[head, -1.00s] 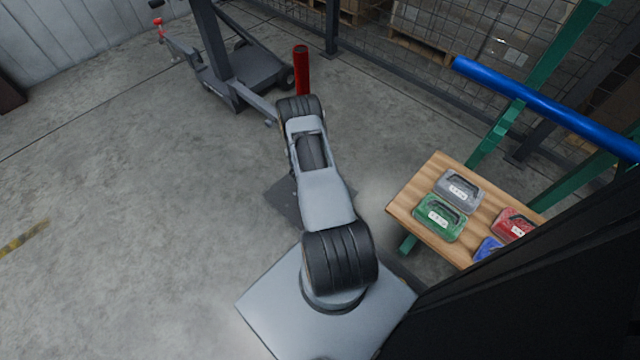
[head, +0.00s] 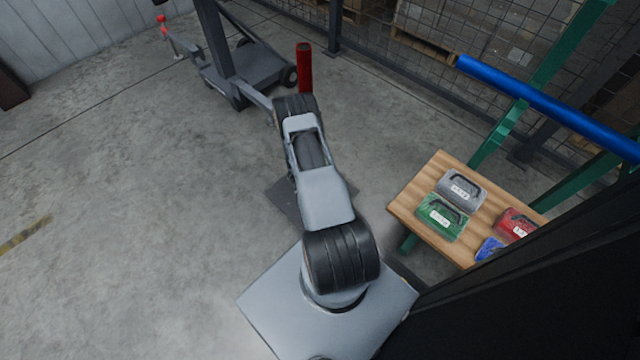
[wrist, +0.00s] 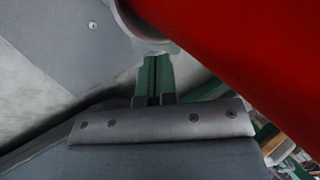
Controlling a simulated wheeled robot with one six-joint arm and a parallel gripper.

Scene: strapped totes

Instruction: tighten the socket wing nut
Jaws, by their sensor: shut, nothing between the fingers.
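No wing nut can be clearly made out in either view. In the wrist view my gripper (wrist: 154,80) shows as two narrow dark green fingers, shut together and empty. A large smooth red surface (wrist: 250,60) fills the upper right, close to the fingers. A pale rounded edge (wrist: 135,20) lies just beyond the fingertips; whether they touch it I cannot tell. In the head view my arm reaches away and hides my gripper. A red upright post (head: 304,68) stands just beyond the arm's far end.
A dark wheeled stand (head: 245,75) with a mast is at the back left, with a small red-topped part (head: 163,24). A wooden table (head: 405,205) at right carries several coloured cases. A blue bar (head: 540,103) crosses the upper right. Floor at left is clear.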

